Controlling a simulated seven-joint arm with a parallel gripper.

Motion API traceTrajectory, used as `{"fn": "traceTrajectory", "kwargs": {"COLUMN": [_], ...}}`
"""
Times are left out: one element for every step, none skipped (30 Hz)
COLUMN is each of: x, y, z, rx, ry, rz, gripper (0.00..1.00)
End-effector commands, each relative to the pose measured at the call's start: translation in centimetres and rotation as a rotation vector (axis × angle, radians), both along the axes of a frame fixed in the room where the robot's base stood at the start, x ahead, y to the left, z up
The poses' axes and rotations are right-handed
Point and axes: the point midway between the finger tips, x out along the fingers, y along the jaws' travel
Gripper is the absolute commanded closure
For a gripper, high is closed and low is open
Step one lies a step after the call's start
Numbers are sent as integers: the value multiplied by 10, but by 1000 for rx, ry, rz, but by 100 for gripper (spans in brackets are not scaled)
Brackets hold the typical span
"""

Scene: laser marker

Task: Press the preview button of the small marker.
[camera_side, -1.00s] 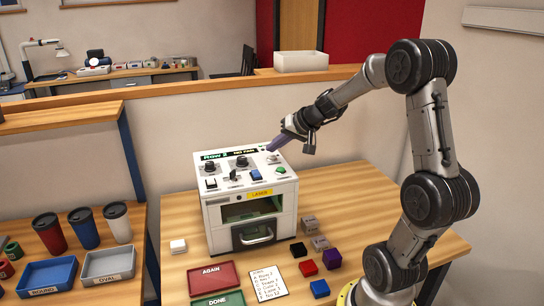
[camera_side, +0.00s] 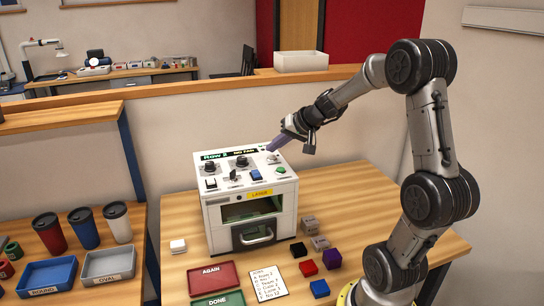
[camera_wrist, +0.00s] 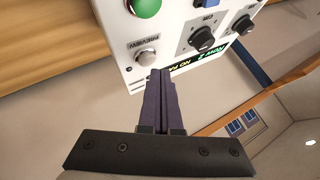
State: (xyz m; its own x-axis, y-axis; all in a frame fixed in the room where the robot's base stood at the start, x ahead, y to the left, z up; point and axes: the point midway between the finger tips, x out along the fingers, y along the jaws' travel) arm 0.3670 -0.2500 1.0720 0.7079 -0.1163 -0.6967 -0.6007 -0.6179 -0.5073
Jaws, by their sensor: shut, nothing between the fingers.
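The small marker (camera_side: 225,238) is a white box with knobs and buttons on its sloped top, a "Row 2 / NO PA…" display strip and an open-looking front window. Its silver round preview button (camera_wrist: 147,57) shows in the wrist view beside the "PREVIEW" label. My gripper (camera_wrist: 157,72) is shut and empty, its purple fingertips beside the button's lower right edge; I cannot tell whether they touch it. In the side view my gripper (camera_side: 268,149) points down-left at the marker's back right top, by the display.
On the panel are a green button (camera_wrist: 143,7) and black knobs (camera_wrist: 203,38). Red (camera_side: 213,275) and green trays lie in front of the marker. Small coloured blocks (camera_side: 308,268) and grey blocks lie to its right. Cups and trays stand on the left table. The table's back right is clear.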

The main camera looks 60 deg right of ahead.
Motion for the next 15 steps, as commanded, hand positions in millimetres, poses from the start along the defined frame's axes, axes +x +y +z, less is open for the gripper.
{"fn": "traceTrajectory", "kwargs": {"x": [0, 0, 0, 0, 0, 0, 0, 0, 0, 0, 0, 0, 0, 0, 0], "y": [0, 0, 0, 0, 0, 0, 0, 0, 0, 0, 0, 0, 0, 0, 0], "z": [0, 0, 0, 0, 0, 0, 0, -1, -1, -2, -3, -4, -5, -6, -7], "rx": [0, 0, 0, 0, 0, 0, 0, 0, 0, 1, 1, 1, 1, 1, 1], "ry": [0, 0, 0, 0, 0, 0, 0, 0, 0, 1, 1, 0, 0, 0, 0], "rz": [0, 0, 0, 0, 0, 0, 0, 0, 0, 1, 1, -1, -1, -1, -1], "gripper": [100, 100, 100, 100, 100, 100, 100, 100, 100, 100, 100, 100, 100, 100, 100]}}
